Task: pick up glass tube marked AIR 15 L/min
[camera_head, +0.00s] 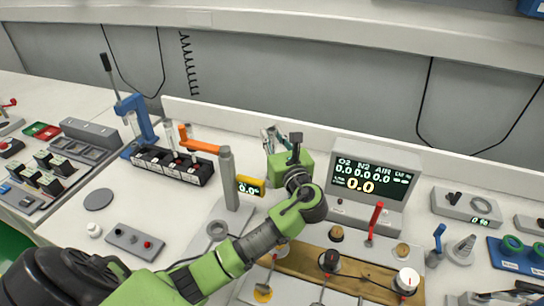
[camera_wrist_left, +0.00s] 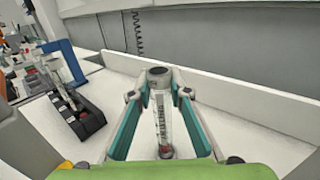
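My left gripper (camera_head: 272,138) is above the bench near the back ledge, and its fingers show more clearly in the left wrist view (camera_wrist_left: 161,80). A clear glass tube (camera_wrist_left: 161,118) with a grey cap and dark vertical lettering is between the two fingers, whose tips close in on both sides near its cap. The lettering is too small to read for sure. In the head view the gripper body mostly hides the tube. My right gripper is in neither view.
A black rack (camera_head: 178,166) with other upright tubes stands left, beside a blue stand (camera_head: 138,118). The flowmeter display box (camera_head: 368,183) stands to the right. White bench behind the gripper is clear.

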